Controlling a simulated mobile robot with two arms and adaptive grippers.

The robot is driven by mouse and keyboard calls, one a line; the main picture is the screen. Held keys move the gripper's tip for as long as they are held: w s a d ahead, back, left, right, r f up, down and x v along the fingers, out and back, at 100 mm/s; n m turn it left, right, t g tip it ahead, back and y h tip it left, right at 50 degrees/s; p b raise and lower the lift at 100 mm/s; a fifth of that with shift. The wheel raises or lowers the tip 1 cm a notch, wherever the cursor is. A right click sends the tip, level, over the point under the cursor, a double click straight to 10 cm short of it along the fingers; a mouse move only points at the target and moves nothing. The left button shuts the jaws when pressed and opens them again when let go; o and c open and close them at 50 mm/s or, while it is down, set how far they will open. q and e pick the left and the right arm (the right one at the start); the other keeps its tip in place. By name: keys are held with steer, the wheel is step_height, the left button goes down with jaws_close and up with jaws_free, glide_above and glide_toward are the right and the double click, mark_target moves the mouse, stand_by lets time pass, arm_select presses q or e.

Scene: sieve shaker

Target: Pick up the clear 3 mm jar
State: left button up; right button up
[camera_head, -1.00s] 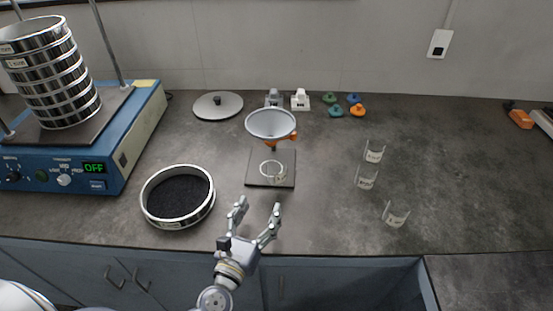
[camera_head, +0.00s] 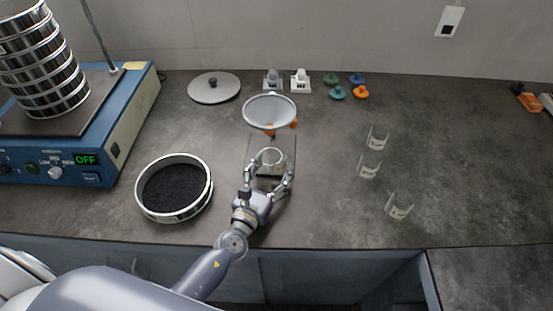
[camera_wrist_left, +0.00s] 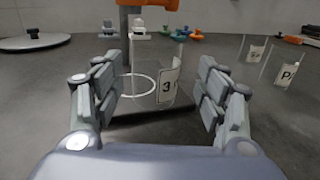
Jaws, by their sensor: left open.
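The clear jar (camera_wrist_left: 168,88) with a label reading "3" stands upright on the dark square plate (camera_head: 287,143) below the funnel. In the wrist view it is between my left fingers, nearer the right one, with a white ring showing on the plate beside it. My left gripper (camera_head: 269,173) is open, its fingers spread on either side of the jar; it also shows in the wrist view (camera_wrist_left: 160,85). I see no clear contact with the jar. In the head view the jar is faint and partly hidden by the fingers. My right gripper is not in view.
A funnel (camera_head: 269,110) on an orange holder is above the plate. A sieve of dark grains (camera_head: 146,202) sits left of my gripper, the blue shaker (camera_head: 130,125) beyond. Other clear labelled jars (camera_head: 368,167) stand right. A round lid (camera_head: 214,90) and coloured knobs (camera_head: 338,93) lie behind.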

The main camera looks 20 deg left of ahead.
mark_target(273, 165)
arm_select(q)
steer(key=w, duration=0.3)
steer(key=shift+w+a+f, duration=0.1)
steer(key=shift+w+f, duration=0.05)
steer(key=shift+w, duration=0.25)
steer(key=shift+w+f, duration=0.1)
steer(key=shift+w, duration=0.15)
steer(key=c, duration=1.2)
steer(key=shift+o, duration=0.2)
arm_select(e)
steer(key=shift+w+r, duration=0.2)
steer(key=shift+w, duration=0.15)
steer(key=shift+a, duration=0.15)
